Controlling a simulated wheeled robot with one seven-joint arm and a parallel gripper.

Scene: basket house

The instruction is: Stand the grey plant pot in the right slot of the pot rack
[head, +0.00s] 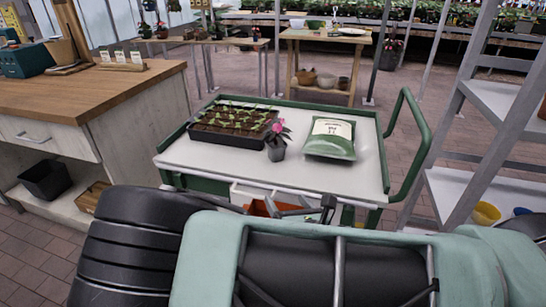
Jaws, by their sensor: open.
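I cannot make out a pot rack with slots in this view.
A black seedling tray (228,141) and a green-white bag (330,138) flank the pot. An orange thing (258,208) shows at the trolley's white drawer. A wooden-topped counter (80,92) stands left, grey metal shelving (480,187) right. A potting table (325,38) stands behind.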

